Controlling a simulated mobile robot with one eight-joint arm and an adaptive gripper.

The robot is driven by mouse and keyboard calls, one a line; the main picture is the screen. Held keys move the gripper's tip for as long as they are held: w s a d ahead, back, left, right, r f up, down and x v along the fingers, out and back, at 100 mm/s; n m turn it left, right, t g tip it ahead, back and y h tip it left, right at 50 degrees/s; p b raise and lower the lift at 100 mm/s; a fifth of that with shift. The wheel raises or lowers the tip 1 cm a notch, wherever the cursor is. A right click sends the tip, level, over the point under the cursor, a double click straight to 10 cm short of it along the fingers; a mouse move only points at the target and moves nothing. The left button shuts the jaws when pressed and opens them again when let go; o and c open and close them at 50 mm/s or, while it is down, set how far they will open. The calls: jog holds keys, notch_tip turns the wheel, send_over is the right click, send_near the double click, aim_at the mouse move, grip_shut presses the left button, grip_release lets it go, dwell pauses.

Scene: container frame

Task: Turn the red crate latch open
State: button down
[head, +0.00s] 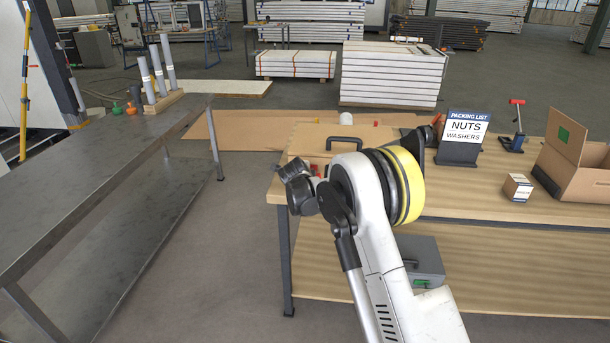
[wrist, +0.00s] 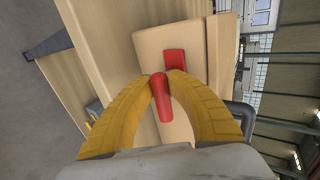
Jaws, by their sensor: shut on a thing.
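The tan crate (head: 308,138) stands on the wooden bench, partly hidden behind my arm in the head view. In the wrist view its tan face (wrist: 150,42) is close ahead. The red latch lever (wrist: 161,100) sits between the two yellow fingers of my gripper (wrist: 161,78), which is shut on it. A flat red piece (wrist: 175,84) lies on the crate face just beyond the lever, partly covered by the right finger. In the head view only small bits of red (head: 314,168) show beside my arm, and the fingers are mostly hidden.
A dark handle (head: 343,140) is on the crate. To the right on the bench (head: 480,192) are a packing-list sign (head: 464,137), a small box (head: 517,187), a red-topped tool (head: 517,118) and an open carton (head: 570,165). A grey metal table (head: 110,160) stands left, across clear floor.

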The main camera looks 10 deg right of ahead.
dwell(0.5)
jog(key=c, duration=1.3)
grip_release()
jog(key=v, duration=1.2)
jog(key=shift+a+f, duration=0.1)
jog(key=shift+a, duration=0.05)
